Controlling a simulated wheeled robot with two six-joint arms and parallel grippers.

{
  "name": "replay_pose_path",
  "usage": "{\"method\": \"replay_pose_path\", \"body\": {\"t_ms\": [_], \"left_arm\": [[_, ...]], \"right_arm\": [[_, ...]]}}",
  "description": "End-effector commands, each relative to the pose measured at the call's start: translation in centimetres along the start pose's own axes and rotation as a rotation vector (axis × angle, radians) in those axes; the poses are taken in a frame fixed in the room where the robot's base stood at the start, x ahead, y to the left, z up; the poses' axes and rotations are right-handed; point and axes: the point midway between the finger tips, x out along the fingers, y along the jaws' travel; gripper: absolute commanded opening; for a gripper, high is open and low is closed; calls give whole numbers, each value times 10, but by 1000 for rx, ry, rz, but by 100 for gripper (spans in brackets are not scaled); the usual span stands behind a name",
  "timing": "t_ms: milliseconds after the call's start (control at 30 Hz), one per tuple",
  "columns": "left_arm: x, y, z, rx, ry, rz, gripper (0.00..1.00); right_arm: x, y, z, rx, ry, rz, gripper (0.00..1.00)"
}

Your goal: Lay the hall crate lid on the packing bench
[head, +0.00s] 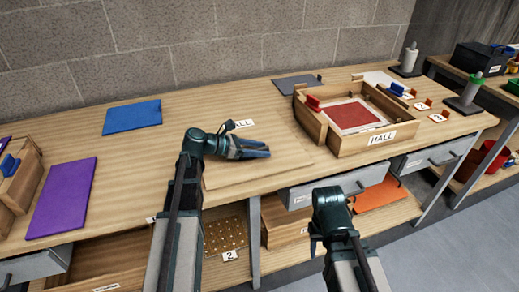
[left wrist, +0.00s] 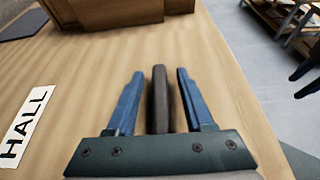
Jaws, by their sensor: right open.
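The hall crate lid (head: 285,166), a flat pale wooden panel, shows at the bench's front edge, under my left gripper. It looks flat on the packing bench (head: 205,100), though a small gap beneath would be hard to see. A HALL label shows beside the gripper in the head view and in the left wrist view (left wrist: 25,124). My left gripper (left wrist: 160,75) has its blue fingers on either side of a dark handle (left wrist: 159,98), with gaps on both sides. The open hall crate (head: 345,148) stands to the right, holding a red panel (head: 353,115). My right gripper (head: 318,232) is open and empty before the bench.
A blue panel (head: 132,117) and a purple panel (head: 65,196) lie on the left of the bench. A grey panel (head: 297,85) lies behind the crate. Drawers (head: 335,186) and a lower shelf are beneath. The bench between the blue panel and the lid is clear.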

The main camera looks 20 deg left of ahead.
Motion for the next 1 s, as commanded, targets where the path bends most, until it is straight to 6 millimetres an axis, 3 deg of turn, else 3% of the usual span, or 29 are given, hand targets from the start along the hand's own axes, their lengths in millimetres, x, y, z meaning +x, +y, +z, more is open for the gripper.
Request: {"method": "replay_pose_path", "body": {"t_ms": [267,700,1000], "left_arm": [[-4,0,3,0,0,1,52],[-87,0,5,-1,0,3,52],[-118,0,3,0,0,0,52]], "right_arm": [[-4,0,0,0,0,0,50],[-38,4,2,0,0,0,50],[-48,4,3,0,0,0,50]]}}
